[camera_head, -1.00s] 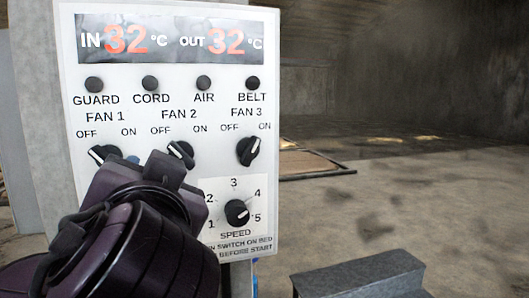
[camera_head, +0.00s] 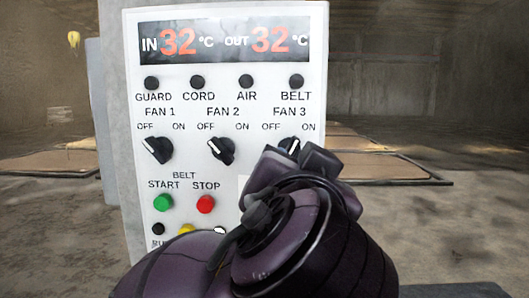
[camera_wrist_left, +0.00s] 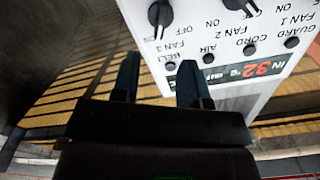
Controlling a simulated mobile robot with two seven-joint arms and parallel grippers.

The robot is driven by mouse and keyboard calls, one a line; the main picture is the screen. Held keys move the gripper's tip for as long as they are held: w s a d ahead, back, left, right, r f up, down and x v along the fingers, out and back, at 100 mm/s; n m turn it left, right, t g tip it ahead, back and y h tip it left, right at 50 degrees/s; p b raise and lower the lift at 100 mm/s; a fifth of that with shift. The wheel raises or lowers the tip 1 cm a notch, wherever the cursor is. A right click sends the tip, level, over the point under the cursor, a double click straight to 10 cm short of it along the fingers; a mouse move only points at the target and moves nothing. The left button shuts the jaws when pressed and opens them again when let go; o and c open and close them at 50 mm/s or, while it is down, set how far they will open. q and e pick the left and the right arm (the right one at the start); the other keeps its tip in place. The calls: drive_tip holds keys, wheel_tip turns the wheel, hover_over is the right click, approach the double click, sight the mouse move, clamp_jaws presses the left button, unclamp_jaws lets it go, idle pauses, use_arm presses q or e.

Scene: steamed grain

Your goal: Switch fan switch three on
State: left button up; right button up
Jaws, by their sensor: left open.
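The fan 3 switch is a black knob (camera_head: 289,146) with a white mark, at the right of the white control panel (camera_head: 315,60). Its mark leans up and right, toward ON. My left gripper (camera_head: 305,158) is in front of the panel and covers part of this knob. In the left wrist view the panel is upside down; the fan 3 knob (camera_wrist_left: 160,14) lies beyond the fingertips. The fingers (camera_wrist_left: 158,72) are apart with nothing held; contact with the knob cannot be seen. My right gripper is not in view.
The fan 1 knob (camera_head: 157,150) and fan 2 knob (camera_head: 221,150) are to the left. A green start button (camera_head: 163,203) and red stop button (camera_head: 205,204) sit below. My left arm hides the panel's lower right.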

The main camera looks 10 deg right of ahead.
sight(289, 151)
use_arm(q)
drive_tip(key=p+x, duration=0.2)
drive_tip(key=x, duration=0.7)
drive_tip(key=shift+w, duration=0.2)
clamp_jaws()
